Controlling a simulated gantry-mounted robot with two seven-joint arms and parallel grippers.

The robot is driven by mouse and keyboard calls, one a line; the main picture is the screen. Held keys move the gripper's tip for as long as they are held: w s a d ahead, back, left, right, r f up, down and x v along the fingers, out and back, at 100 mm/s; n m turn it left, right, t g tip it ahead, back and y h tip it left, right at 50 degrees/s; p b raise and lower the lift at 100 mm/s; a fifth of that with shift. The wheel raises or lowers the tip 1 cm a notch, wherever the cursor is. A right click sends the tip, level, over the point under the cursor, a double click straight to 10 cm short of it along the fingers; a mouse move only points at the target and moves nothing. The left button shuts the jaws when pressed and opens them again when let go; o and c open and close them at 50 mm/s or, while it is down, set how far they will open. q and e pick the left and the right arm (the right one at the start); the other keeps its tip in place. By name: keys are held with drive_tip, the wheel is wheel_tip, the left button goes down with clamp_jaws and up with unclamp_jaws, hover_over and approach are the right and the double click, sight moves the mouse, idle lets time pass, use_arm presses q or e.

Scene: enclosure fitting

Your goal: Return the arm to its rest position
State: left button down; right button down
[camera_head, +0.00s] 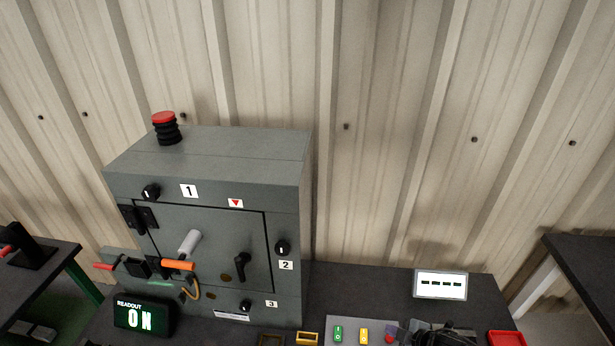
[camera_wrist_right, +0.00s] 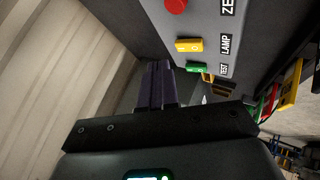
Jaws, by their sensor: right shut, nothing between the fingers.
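My right gripper (camera_head: 408,332) is low in the head view, beside the right end of the small grey switch panel (camera_head: 350,342). In the right wrist view its dark fingers (camera_wrist_right: 155,85) are together, with nothing between them. They point towards the panel, near its yellow LAMP switch (camera_wrist_right: 188,45) and green TEST switch (camera_wrist_right: 197,67). I cannot tell whether they touch the panel. My left gripper is not in view.
A black readout (camera_head: 143,316) shows ON. A white display (camera_head: 441,284) and a red tray (camera_head: 507,338) are at right. A corrugated wall closes the back.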

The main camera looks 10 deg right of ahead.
drive_tip(key=s+a+r+m+h, duration=0.15)
drive_tip(key=s+a+m, duration=0.25)
drive_tip(key=s+a, duration=0.5)
drive_tip(key=s+a+r+m+g+h, duration=0.1)
drive_tip(key=s+r+m+g, duration=0.2)
drive_tip(key=s, duration=0.5)
drive_tip(key=s+a+r+m+g+h, duration=0.1)
drive_tip(key=s+r+m+g, duration=0.2)
drive_tip(key=s, duration=0.4)
wheel_tip(320, 180, up, 35)
drive_tip(key=s+m+t+p, duration=0.1)
drive_tip(key=p, duration=3.4)
drive_tip(key=shift+d+y, duration=0.1)
drive_tip(key=shift+y, duration=0.15)
